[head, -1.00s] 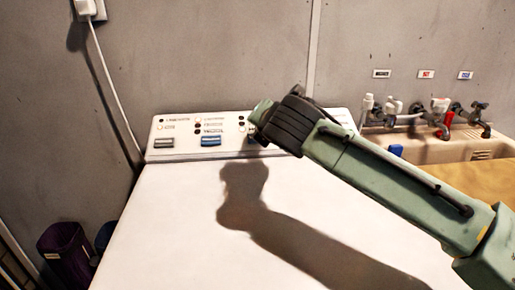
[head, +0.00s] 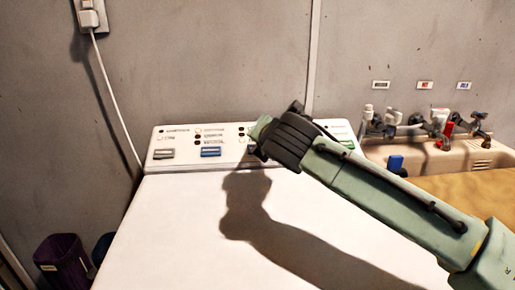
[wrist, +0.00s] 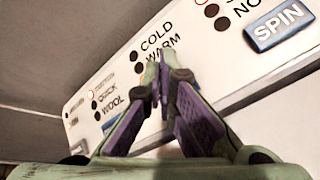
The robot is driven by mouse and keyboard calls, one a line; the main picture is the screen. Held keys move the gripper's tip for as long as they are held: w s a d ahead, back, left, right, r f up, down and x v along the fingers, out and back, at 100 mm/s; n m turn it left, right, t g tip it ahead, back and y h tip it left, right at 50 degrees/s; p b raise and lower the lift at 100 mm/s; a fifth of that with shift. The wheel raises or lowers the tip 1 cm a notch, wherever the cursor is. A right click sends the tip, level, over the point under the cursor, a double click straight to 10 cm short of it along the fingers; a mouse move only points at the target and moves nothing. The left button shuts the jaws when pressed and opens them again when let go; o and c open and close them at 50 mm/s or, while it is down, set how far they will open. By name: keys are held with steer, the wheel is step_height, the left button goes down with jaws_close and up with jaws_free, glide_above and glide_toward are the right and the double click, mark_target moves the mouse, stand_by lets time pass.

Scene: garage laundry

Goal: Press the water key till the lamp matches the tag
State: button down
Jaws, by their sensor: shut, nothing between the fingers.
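The washer's white control panel (head: 180,138) stands at the back of its white top. My gripper (wrist: 160,85) is shut and empty, its fingertips over the panel in the column of COLD and WARM. The lamps beside COLD (wrist: 135,56) and WARM (wrist: 140,67) look dark. The fingers cover the area below them, including any third lamp. The water key is mostly hidden behind my gripper; I cannot tell whether the fingertips touch it. I cannot make out which tag gives the setting.
The blue SPIN key (wrist: 281,25) is right of the fingers. Further left are a blue key (head: 211,152) and a grey key (head: 163,154). Taps (head: 440,122) and a sink (head: 470,152) are at right, below small wall labels (head: 424,85). A purple bin (head: 62,255) stands at lower left.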

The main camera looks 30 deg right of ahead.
steer(key=shift+f, duration=0.2)
stand_by(0.5)
steer(key=shift+w+d+f, duration=0.1)
steer(key=shift+w+f, duration=0.05)
steer(key=shift+f, duration=0.05)
steer(key=shift+w+f, duration=0.15)
steer(key=shift+f, duration=0.55)
stand_by(1.1)
steer(key=shift+r, duration=0.1)
steer(key=shift+r+p, duration=0.55)
steer(key=shift+r, duration=0.05)
steer(key=shift+s+r, duration=0.2)
steer(key=shift+s, duration=0.05)
steer(key=r+p, duration=0.1)
steer(key=s+r+p, duration=0.1)
steer(key=r+p, duration=0.1)
steer(key=a+r+p, duration=0.1)
steer(key=shift+s+r+p, duration=0.3)
steer(key=shift+s+r, duration=0.1)
